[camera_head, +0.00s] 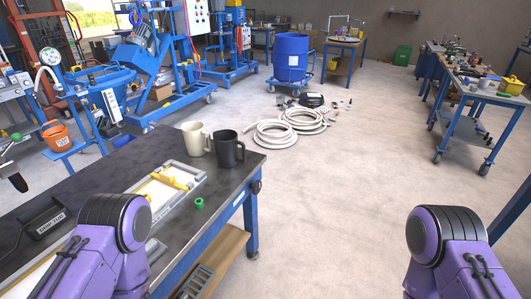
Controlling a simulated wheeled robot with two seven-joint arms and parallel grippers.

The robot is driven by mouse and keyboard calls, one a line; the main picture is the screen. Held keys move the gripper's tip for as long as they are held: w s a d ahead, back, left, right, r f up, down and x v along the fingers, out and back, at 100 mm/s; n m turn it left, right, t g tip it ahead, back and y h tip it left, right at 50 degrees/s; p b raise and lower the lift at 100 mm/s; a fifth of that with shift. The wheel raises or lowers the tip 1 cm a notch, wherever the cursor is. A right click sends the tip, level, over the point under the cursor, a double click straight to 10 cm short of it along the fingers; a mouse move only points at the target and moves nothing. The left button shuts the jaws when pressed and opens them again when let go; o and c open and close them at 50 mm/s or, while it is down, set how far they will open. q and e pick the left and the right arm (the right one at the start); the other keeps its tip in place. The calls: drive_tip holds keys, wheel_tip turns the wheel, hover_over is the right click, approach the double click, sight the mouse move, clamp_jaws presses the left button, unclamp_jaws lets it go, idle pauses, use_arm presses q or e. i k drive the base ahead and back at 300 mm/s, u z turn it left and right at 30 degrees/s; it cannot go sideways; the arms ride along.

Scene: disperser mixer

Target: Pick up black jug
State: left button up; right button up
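The black jug (229,149) stands upright near the far right corner of the dark-topped table (120,159). My purple left arm shows at the lower left over the table, and my purple right arm shows at the lower right over the floor. Neither gripper's fingers can be seen in this view. Both arms are well short of the black jug.
A pale tray (159,197) with a yellow tool (169,181) lies in front of the jugs. A green ring (199,203) sits near the table's right edge. The middle floor is clear.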

sight(227, 142)
drive_tip(key=z, duration=1.1)
drive_tip(key=i, duration=1.6)
drive_tip(key=u, duration=2.05)
